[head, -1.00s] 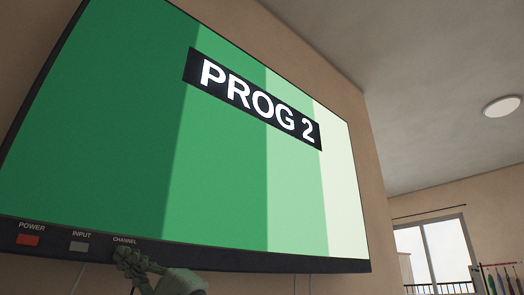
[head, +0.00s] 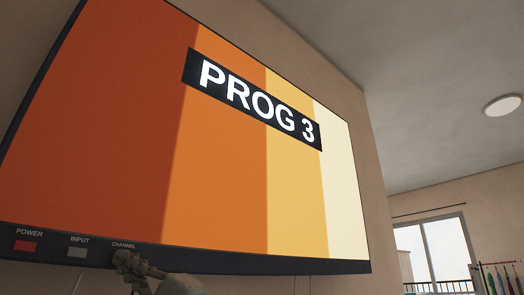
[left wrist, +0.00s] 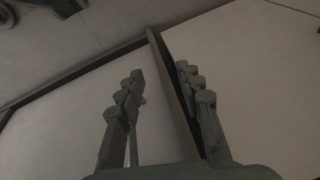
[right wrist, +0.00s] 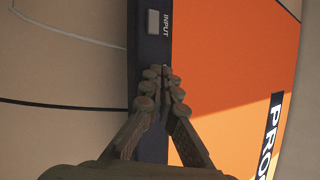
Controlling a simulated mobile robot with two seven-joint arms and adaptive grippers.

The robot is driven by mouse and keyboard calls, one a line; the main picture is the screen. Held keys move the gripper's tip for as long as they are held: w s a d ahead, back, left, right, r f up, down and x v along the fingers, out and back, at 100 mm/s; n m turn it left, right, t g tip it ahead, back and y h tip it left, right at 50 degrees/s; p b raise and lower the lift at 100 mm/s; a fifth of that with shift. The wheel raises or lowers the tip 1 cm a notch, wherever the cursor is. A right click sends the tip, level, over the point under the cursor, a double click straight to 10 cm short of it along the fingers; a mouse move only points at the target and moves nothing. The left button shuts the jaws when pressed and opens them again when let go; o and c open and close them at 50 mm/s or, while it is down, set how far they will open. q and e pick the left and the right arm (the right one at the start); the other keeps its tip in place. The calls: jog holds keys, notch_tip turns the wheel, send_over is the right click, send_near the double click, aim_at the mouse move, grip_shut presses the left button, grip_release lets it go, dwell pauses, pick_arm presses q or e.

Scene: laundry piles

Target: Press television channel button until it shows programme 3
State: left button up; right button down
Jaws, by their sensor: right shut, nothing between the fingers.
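The television (head: 225,150) hangs on the wall and shows "PROG 3" over orange and yellow stripes. Its lower bezel carries a red POWER button (head: 25,246), a grey INPUT button (head: 77,252) and a CHANNEL label (head: 123,245). My right gripper (head: 125,262) is shut and empty, its fingertips at the bezel just under the CHANNEL label. They hide the channel button, so I cannot tell whether they touch it. In the right wrist view the shut fingertips (right wrist: 162,75) lie over the bezel below the INPUT button (right wrist: 153,22). My left gripper (left wrist: 155,85) is open and empty.
Cables hang below the television along the wall. A window (head: 433,250) and a rack of hanging clothes (head: 497,278) stand far off at the right. A round ceiling lamp (head: 502,105) is above. The left wrist view shows pale panels with a dark edge.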

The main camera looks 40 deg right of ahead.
jog(key=shift+f, duration=0.1)
jog(key=s, duration=0.6)
jog(key=shift+d+p, duration=0.1)
jog(key=shift+p, duration=0.25)
jog(key=shift+w, duration=0.1)
dwell(1.4)
